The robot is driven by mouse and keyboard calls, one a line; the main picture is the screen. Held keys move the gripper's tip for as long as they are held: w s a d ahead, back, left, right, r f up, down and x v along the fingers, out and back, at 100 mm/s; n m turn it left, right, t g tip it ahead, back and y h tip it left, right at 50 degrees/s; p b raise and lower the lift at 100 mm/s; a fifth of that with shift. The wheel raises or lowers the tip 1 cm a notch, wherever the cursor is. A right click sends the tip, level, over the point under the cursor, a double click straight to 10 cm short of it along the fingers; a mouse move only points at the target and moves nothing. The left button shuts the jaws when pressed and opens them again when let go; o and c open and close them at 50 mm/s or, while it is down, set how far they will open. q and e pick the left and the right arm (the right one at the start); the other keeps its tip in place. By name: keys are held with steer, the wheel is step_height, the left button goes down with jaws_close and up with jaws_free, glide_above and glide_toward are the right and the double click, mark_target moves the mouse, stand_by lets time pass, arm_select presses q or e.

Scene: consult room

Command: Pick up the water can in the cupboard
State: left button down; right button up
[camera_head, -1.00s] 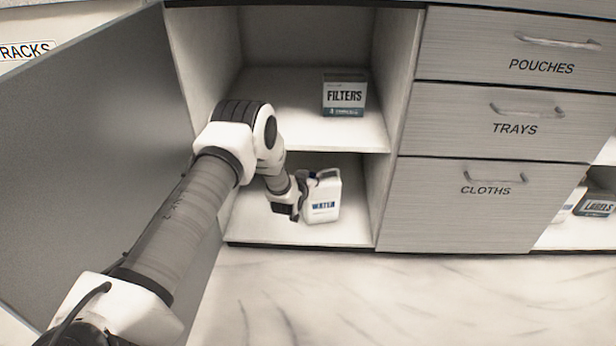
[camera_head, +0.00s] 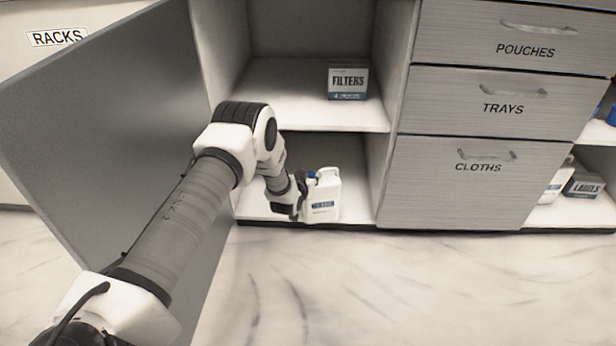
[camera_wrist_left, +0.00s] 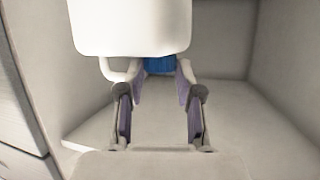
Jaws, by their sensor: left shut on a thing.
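The white water can (camera_head: 323,198), with a blue cap and a dark label, is upright at the front of the cupboard's lower compartment (camera_head: 357,199). My left gripper (camera_head: 302,193) reaches in from the left and is shut on the can near its cap. In the left wrist view the can (camera_wrist_left: 130,28) fills the top, and the two fingers of the left gripper (camera_wrist_left: 158,85) stand on either side of its blue cap. I cannot tell whether the can's base touches the cupboard floor. My right gripper is not in view.
The grey cupboard door (camera_head: 110,120) stands open at the left, beside my arm. A FILTERS box (camera_head: 348,80) sits on the shelf above (camera_head: 300,112). Closed drawers (camera_head: 468,180) are on the right, with a LABELS box (camera_head: 584,184) beyond. The marble floor in front is clear.

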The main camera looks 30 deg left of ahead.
arm_select(q)
steer(key=shift+f, duration=0.15)
steer(key=c, duration=0.7)
jaws_free()
steer(key=v, duration=1.2)
